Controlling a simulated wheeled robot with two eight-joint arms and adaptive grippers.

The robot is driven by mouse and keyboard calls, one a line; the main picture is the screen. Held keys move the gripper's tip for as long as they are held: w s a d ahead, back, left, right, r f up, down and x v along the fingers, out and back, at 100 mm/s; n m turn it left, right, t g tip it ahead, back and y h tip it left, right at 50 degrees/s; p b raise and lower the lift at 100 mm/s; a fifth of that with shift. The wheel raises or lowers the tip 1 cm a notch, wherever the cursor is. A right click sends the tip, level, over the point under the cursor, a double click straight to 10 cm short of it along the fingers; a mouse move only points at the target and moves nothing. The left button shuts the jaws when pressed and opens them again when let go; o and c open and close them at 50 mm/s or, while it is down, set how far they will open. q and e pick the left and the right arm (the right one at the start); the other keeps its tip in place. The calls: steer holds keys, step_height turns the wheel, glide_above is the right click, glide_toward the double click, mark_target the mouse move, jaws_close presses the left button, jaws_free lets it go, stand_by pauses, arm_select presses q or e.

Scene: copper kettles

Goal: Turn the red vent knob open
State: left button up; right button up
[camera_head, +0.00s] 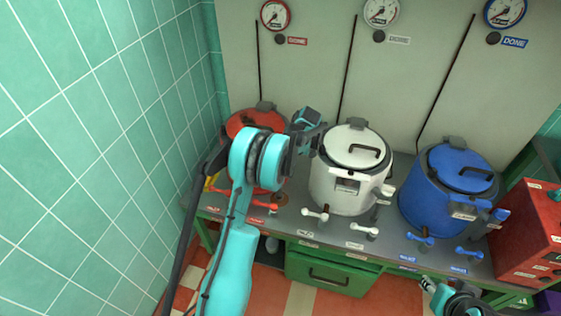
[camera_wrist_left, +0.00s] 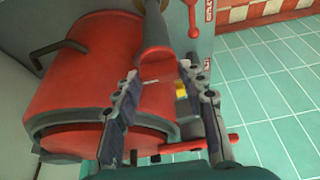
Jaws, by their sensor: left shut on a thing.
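The red kettle (camera_head: 245,121) stands at the left end of the bench, largely hidden behind my left arm in the head view. In the left wrist view its red body (camera_wrist_left: 85,75) fills the left side. My left gripper (camera_wrist_left: 160,72) has its two fingers on either side of a red flared part, which I take as the red vent knob (camera_wrist_left: 157,62), and is shut on it.
A white kettle (camera_head: 333,190) and a blue kettle (camera_head: 434,205) stand to the right, with a red box (camera_head: 528,235) beyond. Red valve handles (camera_head: 264,205) lie low in front of the red kettle. A green tiled wall (camera_head: 90,120) bounds the left.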

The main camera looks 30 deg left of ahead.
arm_select(q)
steer(key=shift+n, duration=0.4)
steer(key=o, duration=1.2)
steer(key=shift+c, duration=0.2)
steer(key=v, duration=1.2)
steer(key=shift+w+a, duration=0.1)
steer(key=shift+w, duration=0.1)
